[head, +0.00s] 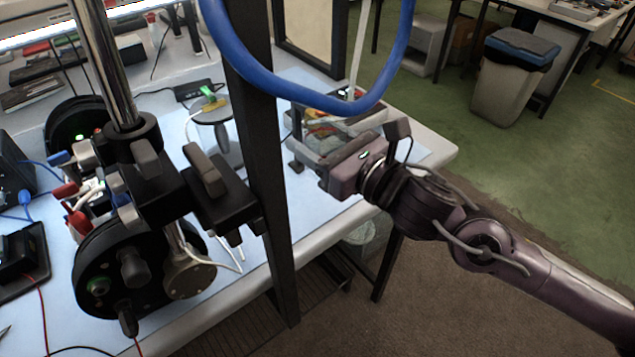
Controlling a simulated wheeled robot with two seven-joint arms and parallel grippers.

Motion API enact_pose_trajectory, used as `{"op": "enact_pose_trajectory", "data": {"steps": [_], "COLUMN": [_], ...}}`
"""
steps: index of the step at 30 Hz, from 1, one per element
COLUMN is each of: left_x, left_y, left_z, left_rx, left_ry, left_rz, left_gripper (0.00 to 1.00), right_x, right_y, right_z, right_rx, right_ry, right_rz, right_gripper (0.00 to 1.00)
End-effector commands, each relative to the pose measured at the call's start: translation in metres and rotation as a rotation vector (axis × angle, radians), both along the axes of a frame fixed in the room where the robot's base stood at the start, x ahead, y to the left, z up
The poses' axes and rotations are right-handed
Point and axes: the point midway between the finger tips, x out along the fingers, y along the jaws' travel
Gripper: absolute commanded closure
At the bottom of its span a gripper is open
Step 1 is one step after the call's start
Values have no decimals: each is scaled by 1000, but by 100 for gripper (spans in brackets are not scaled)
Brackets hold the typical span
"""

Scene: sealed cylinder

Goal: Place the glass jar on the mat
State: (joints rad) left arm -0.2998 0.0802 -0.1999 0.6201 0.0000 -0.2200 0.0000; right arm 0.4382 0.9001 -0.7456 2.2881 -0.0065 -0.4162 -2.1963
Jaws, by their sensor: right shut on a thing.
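My right gripper (302,142) reaches in from the right over the table, behind the black post. It is shut on what looks like the clear glass jar (328,124). The jar is see-through and partly hidden by the gripper, so its outline is hard to make out. Reddish and yellow colours show at or through it. A pale blue mat (312,205) covers much of the table top below and around the gripper. I cannot tell whether the jar touches it. My left gripper is not in view.
A black upright post (262,170) and a thick blue hose (290,92) stand in front of the work area. A clamp stand with a black wheel-like apparatus (125,270) fills the left.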

Motion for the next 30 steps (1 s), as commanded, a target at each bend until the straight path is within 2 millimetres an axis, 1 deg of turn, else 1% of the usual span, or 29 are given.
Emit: {"op": "enact_pose_trajectory", "data": {"steps": [1, 5, 9, 13, 24, 25, 27, 30], "left_x": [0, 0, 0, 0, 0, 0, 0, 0], "left_y": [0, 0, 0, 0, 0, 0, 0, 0], "left_z": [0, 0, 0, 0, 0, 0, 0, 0], "left_rx": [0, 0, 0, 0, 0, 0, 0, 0], "left_ry": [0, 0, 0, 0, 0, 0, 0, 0], "left_rz": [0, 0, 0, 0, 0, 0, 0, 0], "left_gripper": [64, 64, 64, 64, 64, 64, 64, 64], "right_x": [-3, -8, -16, -22, -34, -35, -34, -34], "right_y": [-8, -30, -61, -89, -153, -157, -153, -151], "right_z": [-10, -30, -57, -80, -132, -134, -131, -130], "right_rx": [1, 1, 2, -1, 0, -1, 8, 8], "right_ry": [7, 10, 14, 13, 6, 5, 3, 3], "right_rz": [-33, -134, -275, -399, -687, -705, -694, -689], "right_gripper": [73, 73, 73, 73, 73, 73, 73, 73]}}
